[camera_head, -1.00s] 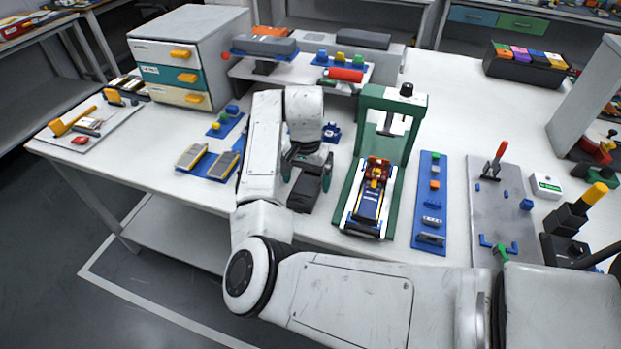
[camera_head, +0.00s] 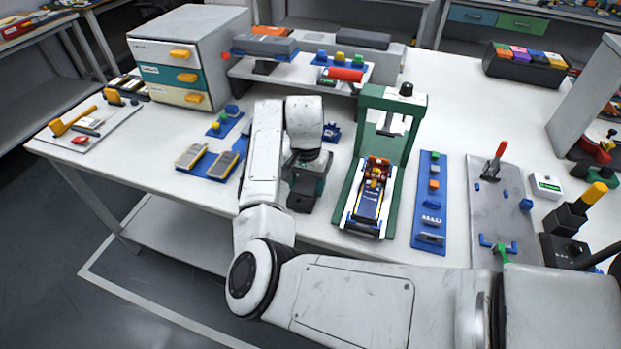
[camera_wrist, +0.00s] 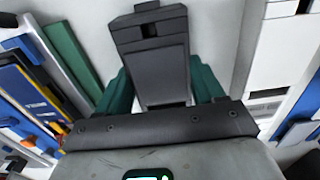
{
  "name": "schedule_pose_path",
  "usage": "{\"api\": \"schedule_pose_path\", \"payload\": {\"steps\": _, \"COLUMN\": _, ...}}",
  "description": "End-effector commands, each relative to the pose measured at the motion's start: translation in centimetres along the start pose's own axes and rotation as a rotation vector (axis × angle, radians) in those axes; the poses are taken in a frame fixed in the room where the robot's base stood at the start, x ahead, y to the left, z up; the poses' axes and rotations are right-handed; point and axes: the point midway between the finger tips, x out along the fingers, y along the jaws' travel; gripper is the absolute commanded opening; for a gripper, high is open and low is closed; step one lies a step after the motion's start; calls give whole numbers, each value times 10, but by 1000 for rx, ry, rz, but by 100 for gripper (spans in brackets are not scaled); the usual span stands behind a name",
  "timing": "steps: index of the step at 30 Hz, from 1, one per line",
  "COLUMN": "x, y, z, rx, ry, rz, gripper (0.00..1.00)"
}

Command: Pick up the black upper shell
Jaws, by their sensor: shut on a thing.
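The black upper shell (camera_head: 302,197) is a dark block near the front edge of the white table, left of the green press frame. In the wrist view the shell (camera_wrist: 155,65) fills the space between my green fingers, with a small notched tab at its far end. My gripper (camera_head: 308,180) is right over it, pointing down, and shut on it; the wrist view shows my gripper's green fingers (camera_wrist: 163,88) against its sides. The arm hides part of the shell in the head view. I cannot tell whether it still touches the table.
The green press frame (camera_head: 409,140) with a blue-and-white fixture (camera_head: 368,208) stands close on the right. A blue tray with two grey-yellow pieces (camera_head: 208,161) lies left. A blue strip (camera_head: 427,205) and a grey plate (camera_head: 500,205) are farther right. Drawers (camera_head: 188,60) stand at the back left.

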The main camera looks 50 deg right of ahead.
Motion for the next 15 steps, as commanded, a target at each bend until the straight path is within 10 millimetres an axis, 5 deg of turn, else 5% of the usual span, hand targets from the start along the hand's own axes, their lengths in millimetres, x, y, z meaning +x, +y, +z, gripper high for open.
{"api": "schedule_pose_path", "payload": {"steps": 15, "x": -10, "y": 0, "z": 0, "rx": 1, "ry": 1, "rz": -1, "gripper": 37}}
